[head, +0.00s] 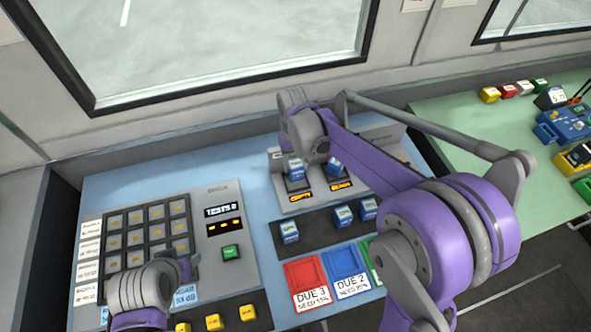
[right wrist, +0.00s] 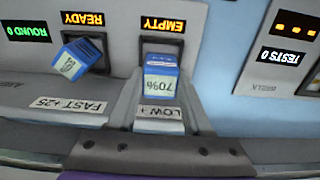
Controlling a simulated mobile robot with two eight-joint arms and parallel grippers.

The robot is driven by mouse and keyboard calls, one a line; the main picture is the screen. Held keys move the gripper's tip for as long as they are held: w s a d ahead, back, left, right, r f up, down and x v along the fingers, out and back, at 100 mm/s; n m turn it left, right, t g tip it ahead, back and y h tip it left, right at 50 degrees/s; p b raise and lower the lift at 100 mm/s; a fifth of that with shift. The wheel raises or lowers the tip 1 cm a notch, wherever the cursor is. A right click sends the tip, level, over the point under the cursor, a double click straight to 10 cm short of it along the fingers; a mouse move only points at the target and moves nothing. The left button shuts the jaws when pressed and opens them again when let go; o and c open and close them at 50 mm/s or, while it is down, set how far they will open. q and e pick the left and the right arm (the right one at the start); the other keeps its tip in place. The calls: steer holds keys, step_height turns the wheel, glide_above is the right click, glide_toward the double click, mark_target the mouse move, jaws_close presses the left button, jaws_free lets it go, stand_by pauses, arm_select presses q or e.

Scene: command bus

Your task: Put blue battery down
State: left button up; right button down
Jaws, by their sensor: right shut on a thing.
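In the right wrist view, a blue battery (right wrist: 161,78) marked 70% stands at the slot under the EMPTY sign (right wrist: 166,24). My right gripper (right wrist: 162,100) is shut on it, a finger on each side. I cannot tell whether it is fully seated. The same battery shows in the head view (head: 297,168), at the left slot of the charger (head: 281,181). A second blue battery (right wrist: 77,60) leans in the slot under the READY sign. My left gripper (head: 186,268) is low over the button panel, and its jaws are not clear.
Several blue batteries, including one at the left (head: 290,232), stand on a dark strip. In front are a red DUE 3 tray (head: 305,272), a blue DUE 2 tray (head: 343,262) and a partly hidden green one. A green table (head: 465,125) with small items is right.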

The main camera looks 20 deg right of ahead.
mark_target(296, 171)
steer(key=shift+f, duration=1.55)
steer(key=shift+f, duration=0.15)
steer(key=shift+c, duration=1.7)
jaws_free()
